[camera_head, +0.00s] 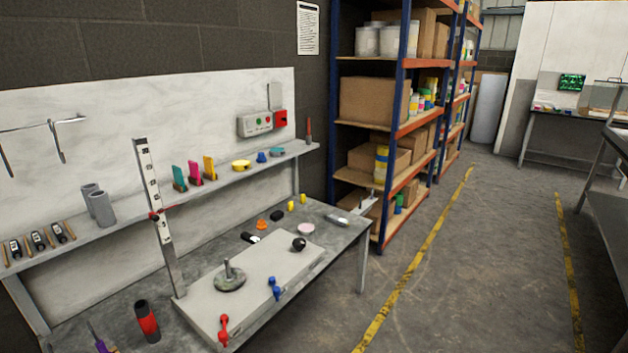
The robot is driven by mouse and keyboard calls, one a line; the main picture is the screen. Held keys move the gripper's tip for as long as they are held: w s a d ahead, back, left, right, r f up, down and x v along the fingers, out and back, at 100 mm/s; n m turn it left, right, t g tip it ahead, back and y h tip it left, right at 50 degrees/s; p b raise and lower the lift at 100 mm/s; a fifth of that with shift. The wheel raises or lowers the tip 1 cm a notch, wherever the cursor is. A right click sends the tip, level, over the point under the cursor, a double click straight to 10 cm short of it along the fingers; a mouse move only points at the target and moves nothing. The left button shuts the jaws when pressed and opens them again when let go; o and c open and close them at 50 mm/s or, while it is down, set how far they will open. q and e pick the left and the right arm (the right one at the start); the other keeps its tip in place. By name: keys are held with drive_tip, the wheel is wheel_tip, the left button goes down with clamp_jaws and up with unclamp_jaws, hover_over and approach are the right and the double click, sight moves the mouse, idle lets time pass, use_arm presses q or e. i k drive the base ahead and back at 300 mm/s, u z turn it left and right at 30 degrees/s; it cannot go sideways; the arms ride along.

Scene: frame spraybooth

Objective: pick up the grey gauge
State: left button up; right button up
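No gripper shows in the head view. Several grey things stand at the workbench, and I cannot tell for certain which one is the grey gauge. A small flat grey item (337,220) lies near the bench's far right corner. A tall grey upright scale (155,210) with black marks and a red slider stands at the left edge of a pale plate. A round grey disc with a short post (230,280) sits on that plate.
The pale plate (290,245) also bears red and blue clamps and a black knob. A red-black bottle (147,320) stands in front. Small coloured items lie behind the plate. Racks with boxes (372,101) stand beyond; the floor (480,270) on the right is clear.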

sight(332, 218)
drive_tip(key=z, duration=0.95)
drive_tip(key=i, duration=1.3)
drive_tip(key=z, duration=0.75)
drive_tip(key=i, duration=1.9)
drive_tip(key=u, duration=1.1)
drive_tip(key=i, duration=1.15)
drive_tip(key=u, duration=0.95)
